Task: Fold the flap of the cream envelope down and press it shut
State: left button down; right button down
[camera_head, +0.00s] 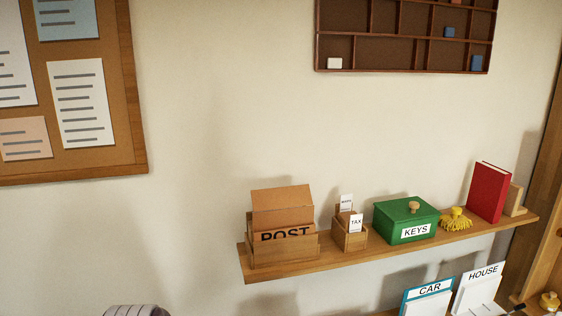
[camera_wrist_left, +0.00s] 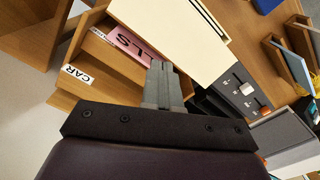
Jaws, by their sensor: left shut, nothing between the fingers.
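My left gripper (camera_wrist_left: 161,68) shows in the left wrist view, with its grey fingers closed together and nothing between them. Just beyond the fingertips is a large flat cream piece (camera_wrist_left: 172,35) with a dark edge along its right side. It may be the cream envelope, but I cannot make out a flap on it. Whether the fingertips touch it cannot be told. In the head view I see no cream envelope and neither gripper.
In the wrist view, a wooden holder (camera_wrist_left: 88,82) labelled CAR and a pink piece (camera_wrist_left: 135,45) lie left of the fingers. A grey device (camera_wrist_left: 240,88) with sliders is at right. The head view shows a wall shelf (camera_head: 345,257) with a POST box (camera_head: 283,205) and green KEYS box (camera_head: 392,232).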

pick_arm(q)
jog(key=shift+s+d+f+p, duration=0.1)
jog(key=shift+s+d+p, duration=0.15)
jog(key=shift+s, duration=0.5)
jog(key=shift+s+d+f+p, duration=0.15)
jog(key=shift+s+p, duration=0.15)
jog(key=shift+s, duration=0.4)
jog(key=shift+s+d+f+p, duration=0.1)
jog(key=shift+s+d+p, duration=0.15)
jog(key=shift+s, duration=0.5)
jog(key=s+d+r+p, duration=0.1)
jog(key=s+r+p, duration=0.4)
jog(key=p, duration=0.1)
jog(key=shift+s+d+r+p, duration=0.2)
jog(key=shift+s+r+p, duration=0.1)
jog(key=shift+s+p, duration=0.1)
